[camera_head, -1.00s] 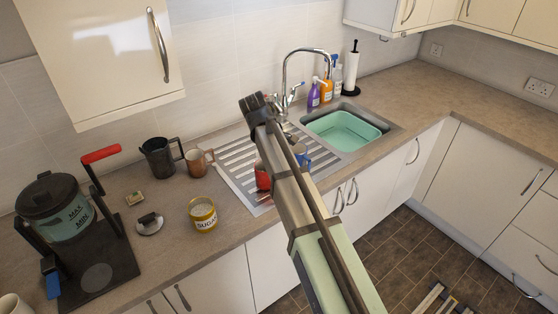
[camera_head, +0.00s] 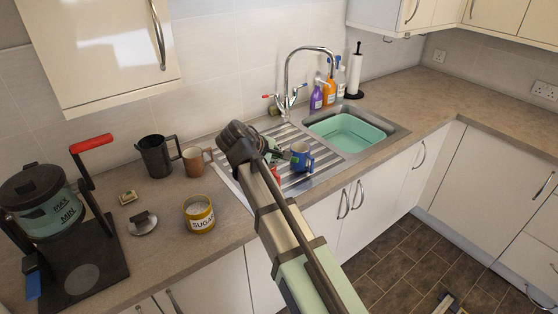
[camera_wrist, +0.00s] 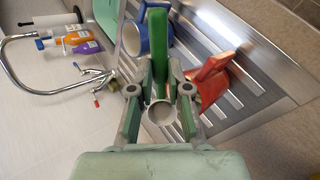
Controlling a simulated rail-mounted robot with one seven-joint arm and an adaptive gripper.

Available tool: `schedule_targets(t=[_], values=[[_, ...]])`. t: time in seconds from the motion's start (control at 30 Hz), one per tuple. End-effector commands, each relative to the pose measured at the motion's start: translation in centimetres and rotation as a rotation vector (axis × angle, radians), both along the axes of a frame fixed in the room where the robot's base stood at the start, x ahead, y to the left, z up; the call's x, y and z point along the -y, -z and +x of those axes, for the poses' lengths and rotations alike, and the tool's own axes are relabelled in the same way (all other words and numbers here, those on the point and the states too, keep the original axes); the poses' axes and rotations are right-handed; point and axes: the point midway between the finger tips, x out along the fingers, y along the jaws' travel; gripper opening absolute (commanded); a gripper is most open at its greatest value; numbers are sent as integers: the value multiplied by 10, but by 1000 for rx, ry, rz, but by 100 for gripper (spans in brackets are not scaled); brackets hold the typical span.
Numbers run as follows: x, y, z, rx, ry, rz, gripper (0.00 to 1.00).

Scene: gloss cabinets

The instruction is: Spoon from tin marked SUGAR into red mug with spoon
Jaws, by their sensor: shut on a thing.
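The sugar tin (camera_head: 200,213), yellow with a white SUGAR label, stands open on the counter with pale contents. The red mug (camera_wrist: 208,82) is on the draining board, right of my gripper in the wrist view; in the head view my arm hides most of it. My gripper (camera_wrist: 160,108) is shut on a green-handled thing (camera_wrist: 156,60) with a round greyish end, apparently the spoon. It is above the draining board, beside the red mug. In the head view, my wrist hides most of the gripper.
A blue mug (camera_head: 302,156) stands on the draining board (camera_head: 322,170). A sink with a green basin (camera_head: 345,133), tap (camera_head: 288,80) and bottles lie beyond. A brown mug (camera_head: 195,161), dark jug (camera_head: 156,156) and coffee press (camera_head: 38,205) stand to the left.

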Motion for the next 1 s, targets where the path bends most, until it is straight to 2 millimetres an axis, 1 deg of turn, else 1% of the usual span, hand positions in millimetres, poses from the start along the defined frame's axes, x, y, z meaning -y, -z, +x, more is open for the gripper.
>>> schedule_targets(t=[0.03, 0.4, 0.9, 0.93, 1.0], values=[[0, 6, -2, 22, -5, -15, 0], [-1, 9, -4, 182, -33, -112, 0], [-3, 13, -7, 354, -64, -219, 0], [-2, 4, -5, 343, -61, -212, 0], [-2, 2, -4, 323, -57, -200, 0]])
